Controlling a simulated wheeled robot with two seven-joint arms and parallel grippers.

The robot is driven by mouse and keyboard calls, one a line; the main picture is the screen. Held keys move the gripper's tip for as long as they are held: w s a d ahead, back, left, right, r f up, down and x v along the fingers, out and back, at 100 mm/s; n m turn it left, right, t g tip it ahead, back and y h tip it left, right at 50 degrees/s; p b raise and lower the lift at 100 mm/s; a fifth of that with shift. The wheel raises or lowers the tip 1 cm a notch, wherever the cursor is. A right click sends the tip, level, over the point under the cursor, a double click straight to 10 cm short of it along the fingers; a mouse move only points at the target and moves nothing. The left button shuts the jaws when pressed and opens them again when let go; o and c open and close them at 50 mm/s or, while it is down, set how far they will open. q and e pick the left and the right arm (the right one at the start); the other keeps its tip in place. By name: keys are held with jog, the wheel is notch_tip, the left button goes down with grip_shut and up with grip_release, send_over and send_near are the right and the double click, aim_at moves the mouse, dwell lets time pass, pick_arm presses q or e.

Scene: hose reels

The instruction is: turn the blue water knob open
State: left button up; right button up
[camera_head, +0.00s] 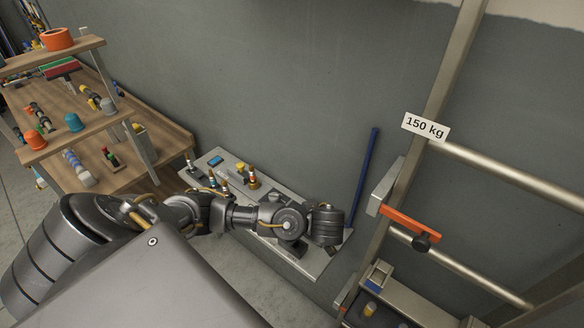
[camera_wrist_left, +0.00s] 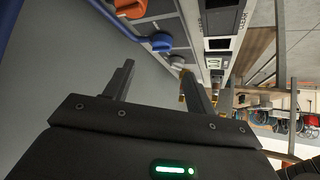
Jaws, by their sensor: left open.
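In the left wrist view a round blue knob (camera_wrist_left: 161,42) sits on a light grey panel (camera_wrist_left: 190,12), with a blue bar (camera_wrist_left: 118,22) running to it from the upper left. My left gripper (camera_wrist_left: 158,68) is open, its two dark fingers apart with nothing between them. The blue knob appears just beyond the fingertips, and I see no contact. In the head view my left arm reaches over the grey panel (camera_head: 216,152), and its wrist (camera_head: 325,224) hides part of it. The fingers cannot be made out there. My right gripper is not in view.
An orange knob (camera_wrist_left: 131,8) is near the blue one. A long blue bar (camera_head: 362,178) stands against the grey wall. A metal rack (camera_head: 440,90) with a "150 kg" label (camera_head: 425,127) rises at right. Wooden shelves (camera_head: 70,140) with small fittings stand at left.

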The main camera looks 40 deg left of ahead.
pick_arm(q)
jog(key=shift+w+a+f+b, duration=0.15)
jog(key=shift+a+f+b, duration=0.2)
jog(key=shift+f+b, duration=0.2)
jog(key=shift+w+a+f+b, duration=0.15)
jog(key=shift+a+f+b, duration=0.25)
jog(key=shift+f, duration=0.25)
jog(key=shift+w+a+f+p, duration=0.3)
jog(key=shift+w+a+p, duration=0.1)
jog(key=shift+a+p, duration=0.25)
jog(key=x, duration=0.4)
jog(key=shift+f+p, duration=0.15)
jog(key=shift+p, duration=0.15)
jog(key=shift+x, duration=0.8)
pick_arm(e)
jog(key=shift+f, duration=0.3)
